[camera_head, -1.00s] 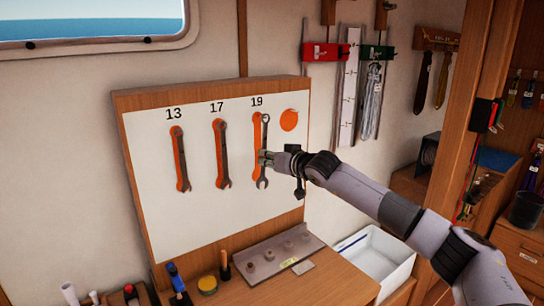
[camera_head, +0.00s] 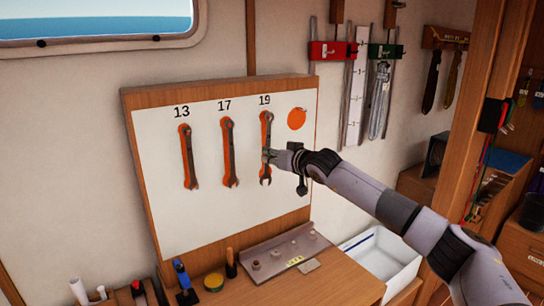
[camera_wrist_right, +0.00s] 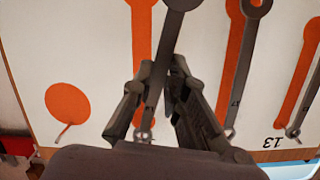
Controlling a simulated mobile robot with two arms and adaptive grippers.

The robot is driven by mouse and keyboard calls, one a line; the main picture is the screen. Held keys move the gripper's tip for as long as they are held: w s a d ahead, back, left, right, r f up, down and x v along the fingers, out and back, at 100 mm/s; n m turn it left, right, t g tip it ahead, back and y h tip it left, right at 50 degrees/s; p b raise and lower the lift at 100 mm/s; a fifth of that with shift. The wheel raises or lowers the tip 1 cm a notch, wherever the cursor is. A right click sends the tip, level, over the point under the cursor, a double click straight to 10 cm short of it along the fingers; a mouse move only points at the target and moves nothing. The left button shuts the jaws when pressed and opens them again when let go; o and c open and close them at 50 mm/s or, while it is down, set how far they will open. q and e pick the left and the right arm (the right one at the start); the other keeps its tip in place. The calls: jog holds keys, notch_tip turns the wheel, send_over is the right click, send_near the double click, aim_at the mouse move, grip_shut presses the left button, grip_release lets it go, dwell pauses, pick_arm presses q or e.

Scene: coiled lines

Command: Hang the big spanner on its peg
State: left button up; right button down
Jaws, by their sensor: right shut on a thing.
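The big spanner (camera_head: 266,174) is upright in front of its orange outline (camera_head: 263,131) under the number 19 on the white board. My right gripper (camera_head: 268,156) is shut on its shaft at mid-height. In the right wrist view, which is upside down, the fingers (camera_wrist_right: 161,76) pinch the dark spanner (camera_wrist_right: 156,85). It lies slightly slanted across the orange outline (camera_wrist_right: 142,30), with its ring end (camera_wrist_right: 144,135) low between the fingers. I cannot tell whether the ring is around the peg. My left gripper is not in view.
Two smaller spanners hang at 13 (camera_head: 189,160) and 17 (camera_head: 229,155), left of the gripper. An orange disc outline (camera_head: 297,118) is to the right. Below are a grey tray (camera_head: 270,262), loose tools and a white bin (camera_head: 382,257).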

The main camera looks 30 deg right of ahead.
jog(key=c, duration=1.5)
grip_release()
jog(key=v, duration=1.2)
jog(key=shift+r, duration=0.1)
